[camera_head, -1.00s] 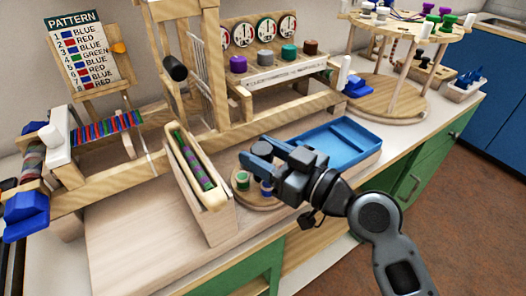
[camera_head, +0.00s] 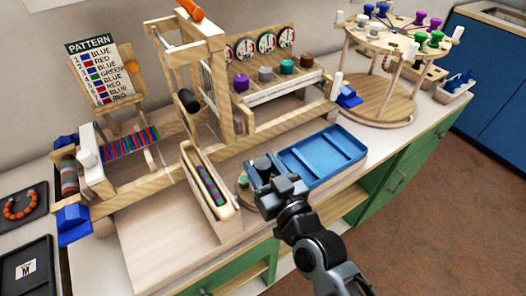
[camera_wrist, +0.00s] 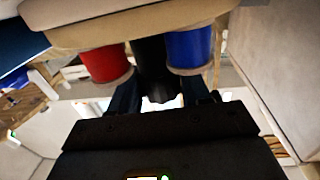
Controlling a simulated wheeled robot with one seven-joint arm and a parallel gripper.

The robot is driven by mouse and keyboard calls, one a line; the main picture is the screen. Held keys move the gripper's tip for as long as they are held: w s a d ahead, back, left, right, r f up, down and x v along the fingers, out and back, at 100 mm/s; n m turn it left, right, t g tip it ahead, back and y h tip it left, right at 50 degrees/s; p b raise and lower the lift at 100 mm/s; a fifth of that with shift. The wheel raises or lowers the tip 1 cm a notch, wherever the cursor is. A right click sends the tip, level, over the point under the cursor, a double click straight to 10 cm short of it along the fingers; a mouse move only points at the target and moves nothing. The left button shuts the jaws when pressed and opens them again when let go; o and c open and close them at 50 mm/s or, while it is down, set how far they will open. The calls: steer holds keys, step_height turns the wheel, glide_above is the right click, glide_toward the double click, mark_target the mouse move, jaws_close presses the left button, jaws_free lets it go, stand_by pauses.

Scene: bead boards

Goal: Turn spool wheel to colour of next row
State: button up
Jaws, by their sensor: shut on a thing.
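The spool wheel (camera_head: 244,205) is a small round wooden disc beside the blue tray, mostly hidden behind my gripper in the head view. A green spool (camera_head: 243,181) shows on its left side. In the wrist view a red spool (camera_wrist: 107,66) and a blue spool (camera_wrist: 190,48) hang either side of a dark knob (camera_wrist: 150,58). My gripper (camera_wrist: 160,98) is shut on this knob, which shows as a dark cylinder (camera_head: 263,164) in the head view. The pattern board (camera_head: 105,72) lists rows in blue, red and green. An orange marker (camera_head: 131,67) sits at its right edge.
The wooden loom (camera_head: 215,85) holds a striped woven strip (camera_head: 128,142). A shuttle box (camera_head: 222,211) stands close left of the wheel, and a blue tray (camera_head: 312,175) close right. A round wooden stand (camera_head: 368,104) with spools is further back right.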

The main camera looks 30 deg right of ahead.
steer(key=shift+r+m+h+p, duration=0.15)
steer(key=shift+m+h+p, duration=0.55)
steer(key=shift+h+p, duration=0.4)
steer(key=shift+m+g+h+p, duration=0.3)
steer(key=shift+h+p, duration=0.05)
steer(key=shift+h, duration=0.15)
steer(key=shift+f+m+g+h, duration=0.2)
steer(key=shift+m+g+h, duration=0.3)
steer(key=shift+h, duration=0.4)
steer(key=o, duration=1)
steer(key=shift+c, duration=0.2)
steer(key=shift+a, duration=0.1)
steer(key=b+v, duration=0.1)
steer(key=v, duration=0.6)
steer(key=shift+s, duration=0.35)
steer(key=shift+f, duration=0.1)
